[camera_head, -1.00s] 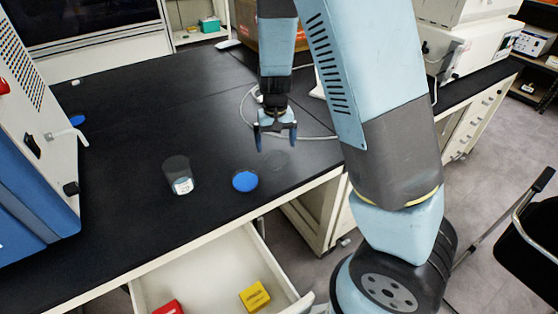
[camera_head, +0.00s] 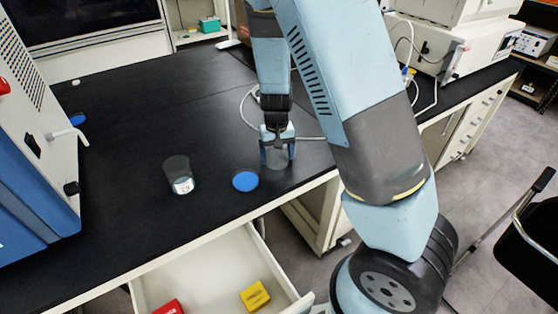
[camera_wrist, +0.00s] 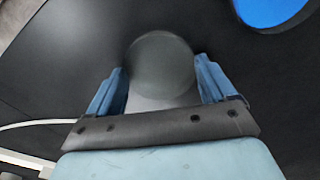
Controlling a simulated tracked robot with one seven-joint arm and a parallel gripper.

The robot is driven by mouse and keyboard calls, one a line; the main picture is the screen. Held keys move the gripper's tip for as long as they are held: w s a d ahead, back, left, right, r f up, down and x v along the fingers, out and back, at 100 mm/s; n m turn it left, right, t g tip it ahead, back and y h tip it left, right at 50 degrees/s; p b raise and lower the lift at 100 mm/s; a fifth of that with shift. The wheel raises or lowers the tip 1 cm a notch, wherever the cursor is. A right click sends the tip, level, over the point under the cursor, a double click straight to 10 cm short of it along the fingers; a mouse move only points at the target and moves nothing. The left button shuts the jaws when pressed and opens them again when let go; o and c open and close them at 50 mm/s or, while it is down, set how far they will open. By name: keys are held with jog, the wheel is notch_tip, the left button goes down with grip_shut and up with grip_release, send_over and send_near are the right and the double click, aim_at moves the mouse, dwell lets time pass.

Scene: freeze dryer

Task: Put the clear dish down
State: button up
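The clear dish (camera_head: 279,160) is a round, see-through, greyish piece near the right front of the black bench. In the wrist view the dish (camera_wrist: 162,62) lies between my two blue fingers, its sides meeting them. My gripper (camera_head: 277,155) points straight down over it, and its fingers appear closed against the dish's sides. The dish is at or very near the bench top; I cannot tell whether there is a gap beneath it.
A blue disc (camera_head: 245,181) lies just left of the dish. A clear beaker with a white label (camera_head: 182,186) stands further left. An open drawer (camera_head: 215,280) below holds a yellow block (camera_head: 255,296) and a red block (camera_head: 169,307). A pale cable (camera_head: 247,108) lies behind my gripper.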

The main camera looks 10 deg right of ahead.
jog(key=c, duration=0.5)
jog(key=shift+r, duration=0.1)
